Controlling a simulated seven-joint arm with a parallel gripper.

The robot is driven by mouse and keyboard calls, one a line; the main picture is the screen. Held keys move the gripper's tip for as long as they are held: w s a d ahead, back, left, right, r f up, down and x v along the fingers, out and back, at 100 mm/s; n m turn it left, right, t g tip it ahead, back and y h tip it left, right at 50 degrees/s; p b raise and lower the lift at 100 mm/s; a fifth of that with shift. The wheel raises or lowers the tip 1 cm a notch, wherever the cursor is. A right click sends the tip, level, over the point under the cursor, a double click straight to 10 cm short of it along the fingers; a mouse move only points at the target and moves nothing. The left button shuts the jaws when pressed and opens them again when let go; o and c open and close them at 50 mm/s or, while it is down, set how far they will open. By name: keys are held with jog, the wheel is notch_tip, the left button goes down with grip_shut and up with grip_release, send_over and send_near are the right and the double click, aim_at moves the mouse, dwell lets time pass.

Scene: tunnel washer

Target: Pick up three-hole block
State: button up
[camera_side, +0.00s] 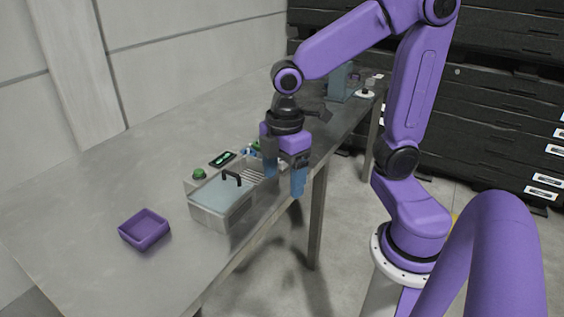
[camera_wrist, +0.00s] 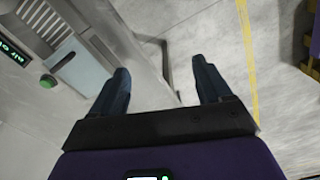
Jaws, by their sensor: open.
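My gripper (camera_side: 284,178) is open and empty, pointing down just right of the washer, by the table's front edge. In the wrist view its two blue fingers (camera_wrist: 160,72) are apart, with table edge and floor beyond them. I cannot pick out a three-hole block in either view. Small green, white and blue items (camera_side: 252,149) sit behind the washer, partly hidden by my gripper and too small to identify. The washer (camera_side: 225,197) is a pale box with a light-blue lid, black handle and ribbed section; its left part shows in the wrist view (camera_wrist: 75,62).
A purple open bin (camera_side: 144,230) stands on the table (camera_side: 80,220) left of the washer. A green button (camera_side: 199,174) and a small display (camera_side: 222,159) sit on the washer's back side. A grey-blue device (camera_side: 341,82) stands at the table's far end.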

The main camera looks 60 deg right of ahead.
jog(key=w+d+r+n, duration=0.1)
jog(key=w+d+n, duration=0.1)
jog(key=w+d, duration=1.15)
jog(key=w+d+n, duration=0.2)
jog(key=w+d, duration=0.2)
jog(key=d, duration=1.2)
jog(key=f, duration=1.2)
jog(key=shift+s+a, duration=0.15)
jog(key=shift+a, duration=0.05)
jog(key=shift+a+f, duration=0.15)
jog(key=shift+f, duration=1.15)
jog(key=shift+a+f, duration=0.1)
jog(key=shift+f, duration=1.2)
jog(key=c, duration=1.4)
jog(key=shift+o, duration=0.2)
